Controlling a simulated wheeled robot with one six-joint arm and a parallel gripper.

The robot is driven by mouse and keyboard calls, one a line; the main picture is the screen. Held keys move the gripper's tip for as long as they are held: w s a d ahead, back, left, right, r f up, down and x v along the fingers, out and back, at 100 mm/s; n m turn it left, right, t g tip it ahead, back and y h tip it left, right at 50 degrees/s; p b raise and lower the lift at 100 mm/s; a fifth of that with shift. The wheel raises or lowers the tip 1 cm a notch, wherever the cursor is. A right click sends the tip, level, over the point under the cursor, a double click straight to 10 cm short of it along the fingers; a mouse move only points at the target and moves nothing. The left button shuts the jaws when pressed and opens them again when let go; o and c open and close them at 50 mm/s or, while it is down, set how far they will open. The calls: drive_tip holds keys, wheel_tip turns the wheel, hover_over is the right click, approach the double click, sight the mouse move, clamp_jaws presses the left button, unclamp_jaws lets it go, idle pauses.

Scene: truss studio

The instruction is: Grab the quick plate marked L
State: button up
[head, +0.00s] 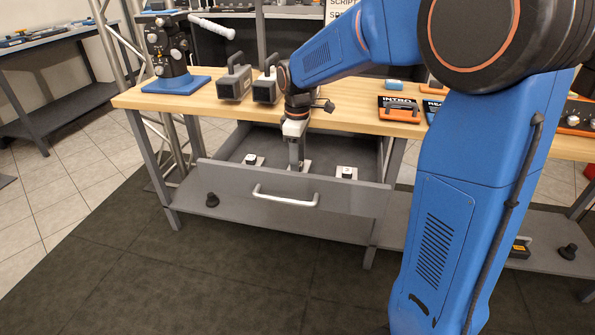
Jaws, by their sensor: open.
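An open grey drawer (330,197) under the workbench holds small white plates with dark raised parts on top. One plate (251,160) lies at the left and another plate (346,174) at the right. White edges of a middle plate (307,165) show around the end of my gripper, which covers most of it. The letters on the plates are too small to read, so I cannot tell which is marked L. My gripper (296,165) is open, points down into the drawer and is over or around the middle plate; I cannot tell whether it touches it.
The wooden benchtop (340,108) lies just behind and above the drawer. Two grey boxy devices (234,85) and a black stand on a blue base (176,84) stand on it. The drawer's front handle (285,198) faces me.

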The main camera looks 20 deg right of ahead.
drive_tip(key=shift+f, duration=0.15)
clamp_jaws()
